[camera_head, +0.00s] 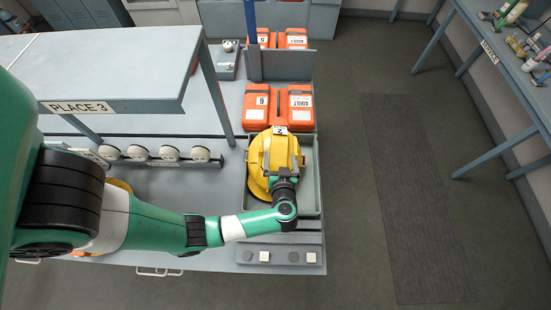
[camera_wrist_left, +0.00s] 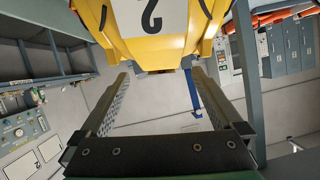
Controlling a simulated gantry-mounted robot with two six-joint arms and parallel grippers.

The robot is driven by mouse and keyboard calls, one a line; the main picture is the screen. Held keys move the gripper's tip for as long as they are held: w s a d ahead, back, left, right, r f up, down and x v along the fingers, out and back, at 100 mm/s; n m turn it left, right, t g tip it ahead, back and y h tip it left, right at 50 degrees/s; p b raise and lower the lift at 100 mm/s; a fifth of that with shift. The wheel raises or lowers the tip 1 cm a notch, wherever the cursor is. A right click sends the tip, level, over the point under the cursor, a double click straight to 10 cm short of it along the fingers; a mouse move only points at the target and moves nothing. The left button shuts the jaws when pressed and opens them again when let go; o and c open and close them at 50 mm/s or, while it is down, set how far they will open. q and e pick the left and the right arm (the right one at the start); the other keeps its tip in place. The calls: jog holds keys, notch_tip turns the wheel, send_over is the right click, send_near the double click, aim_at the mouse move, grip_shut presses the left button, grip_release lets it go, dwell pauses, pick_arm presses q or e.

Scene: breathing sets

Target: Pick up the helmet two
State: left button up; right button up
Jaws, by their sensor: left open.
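A yellow helmet (camera_head: 258,164) sits in a grey tray (camera_head: 309,190) at the right end of the bench. A white label shows at its far edge. In the left wrist view the yellow helmet (camera_wrist_left: 160,48) fills the top middle, and its white label bears a 2. My left gripper (camera_head: 284,162) is over the helmet and hides part of it. In the wrist view its two fingers (camera_wrist_left: 160,76) stand wide apart with a gap between them, and the helmet appears beyond their tips. Whether the fingers touch it cannot be told. My right gripper is not in view.
Orange cases (camera_head: 257,105) stand just behind the tray. A raised shelf marked PLACE 3 (camera_head: 120,75) is at the left, with a row of white round parts (camera_head: 169,153) below. My left arm partly covers another yellow object (camera_head: 121,187). Open floor (camera_head: 345,200) lies to the right.

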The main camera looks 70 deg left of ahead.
aim_at(279, 148)
pick_arm(q)
jog(key=x, duration=0.3)
jog(key=shift+w+a+f+b, duration=0.1)
jog(key=shift+a+f+b, duration=0.05)
jog(key=shift+a+b, duration=0.2)
grip_shut()
